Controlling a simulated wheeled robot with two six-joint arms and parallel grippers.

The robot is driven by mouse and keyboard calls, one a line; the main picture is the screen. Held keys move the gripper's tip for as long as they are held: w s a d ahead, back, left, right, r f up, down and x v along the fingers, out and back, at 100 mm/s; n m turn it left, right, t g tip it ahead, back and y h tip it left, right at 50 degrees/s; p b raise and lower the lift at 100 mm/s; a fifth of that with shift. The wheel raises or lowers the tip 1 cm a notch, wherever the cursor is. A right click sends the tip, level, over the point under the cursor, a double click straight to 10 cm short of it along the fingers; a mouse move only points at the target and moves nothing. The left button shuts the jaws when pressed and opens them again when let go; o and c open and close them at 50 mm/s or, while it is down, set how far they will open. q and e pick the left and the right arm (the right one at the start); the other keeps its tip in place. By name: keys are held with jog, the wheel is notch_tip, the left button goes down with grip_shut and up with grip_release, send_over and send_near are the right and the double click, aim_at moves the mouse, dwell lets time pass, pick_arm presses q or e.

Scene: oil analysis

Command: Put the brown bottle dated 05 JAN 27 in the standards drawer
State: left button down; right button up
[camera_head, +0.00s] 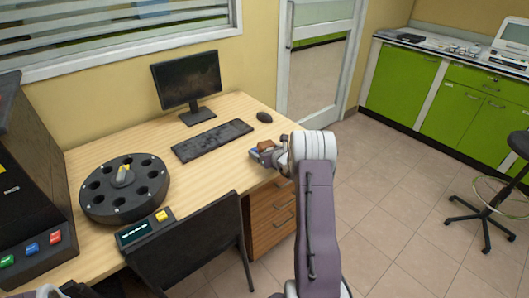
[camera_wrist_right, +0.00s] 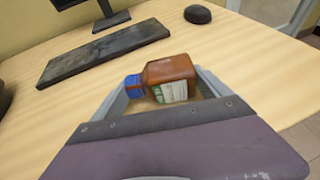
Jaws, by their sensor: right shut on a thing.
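A brown bottle (camera_wrist_right: 170,75) with a blue cap (camera_wrist_right: 133,86) and a white and green label lies on its side between the fingers of my right gripper (camera_wrist_right: 168,90), which is shut on it. Its cap points left in the right wrist view, and the label's date is too small to read. In the head view the right gripper (camera_head: 268,155) is over the right part of the desk, with the bottle (camera_head: 267,146) partly visible. A wooden drawer unit (camera_head: 272,210) with several handled drawers stands under the desk's right end. Its drawers look shut, and I see no readable drawer label.
On the desk (camera_head: 225,160) are a monitor (camera_head: 187,80), a keyboard (camera_head: 211,139), a mouse (camera_head: 264,117) and a round black carousel (camera_head: 124,207). A dark chair (camera_head: 190,245) stands at its front. Green cabinets (camera_head: 403,80) and a stool (camera_head: 488,215) are at the right.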

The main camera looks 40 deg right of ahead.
jog(key=shift+r, duration=0.1)
jog(key=o, duration=1.5)
jog(key=shift+o, duration=0.2)
